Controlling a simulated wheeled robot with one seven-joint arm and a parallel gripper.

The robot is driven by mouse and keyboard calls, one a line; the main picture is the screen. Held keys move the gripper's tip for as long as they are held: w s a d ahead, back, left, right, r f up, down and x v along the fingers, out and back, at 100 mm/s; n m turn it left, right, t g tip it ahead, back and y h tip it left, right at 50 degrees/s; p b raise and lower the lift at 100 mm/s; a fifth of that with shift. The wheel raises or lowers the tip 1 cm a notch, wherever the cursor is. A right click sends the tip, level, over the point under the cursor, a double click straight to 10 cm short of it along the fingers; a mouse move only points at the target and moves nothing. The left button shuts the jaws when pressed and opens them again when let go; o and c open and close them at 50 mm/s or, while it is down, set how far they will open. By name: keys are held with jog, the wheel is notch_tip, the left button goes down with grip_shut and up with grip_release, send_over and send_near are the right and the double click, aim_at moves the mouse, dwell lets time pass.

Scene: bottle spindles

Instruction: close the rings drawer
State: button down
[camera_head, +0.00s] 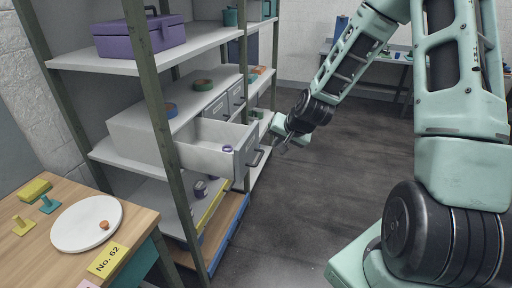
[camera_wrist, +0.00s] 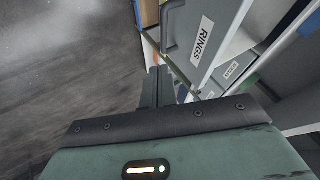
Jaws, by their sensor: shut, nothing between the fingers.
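The rings drawer (camera_head: 205,158) is pulled out from the shelf in the head view. Its white inside shows, with a small purple-and-white item (camera_head: 227,149) near the front. Its grey front, labelled RINGS (camera_wrist: 202,40), fills the upper middle of the wrist view, and a dark handle (camera_head: 257,158) sticks out from it. My gripper (camera_head: 279,147) is beside the drawer front, just right of it in the head view. In the wrist view my gripper's fingers (camera_wrist: 157,76) are together, empty, below the drawer front. Whether they touch it cannot be told.
Other grey drawer fronts (camera_head: 236,98) sit flush farther along the shelf. A purple box (camera_head: 139,36) stands on the upper shelf. A wooden table (camera_head: 140,222) with a white round plate (camera_head: 70,228) is at the lower left. The dark floor (camera_head: 300,205) is clear.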

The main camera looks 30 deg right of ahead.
jog(key=p, duration=0.2)
send_near(253, 153)
notch_tip(253, 153, down, 3)
jog(key=d, duration=0.2)
jog(key=shift+w+a+f+p, duration=0.2)
jog(key=shift+w+a+p, duration=0.25)
jog(key=shift+w, duration=0.25)
jog(key=shift+w+a+f+p, duration=0.2)
jog(key=shift+w+a+p, duration=0.1)
jog(key=shift+w+a, duration=0.3)
jog(key=w+a, duration=0.3)
jog(key=w, duration=0.2)
jog(key=w+a, duration=0.4)
jog(key=w+a+p, duration=0.1)
jog(key=w+a, duration=0.3)
jog(key=w, duration=0.1)
jog(key=shift+w+a, duration=0.15)
jog(key=shift+w, duration=0.2)
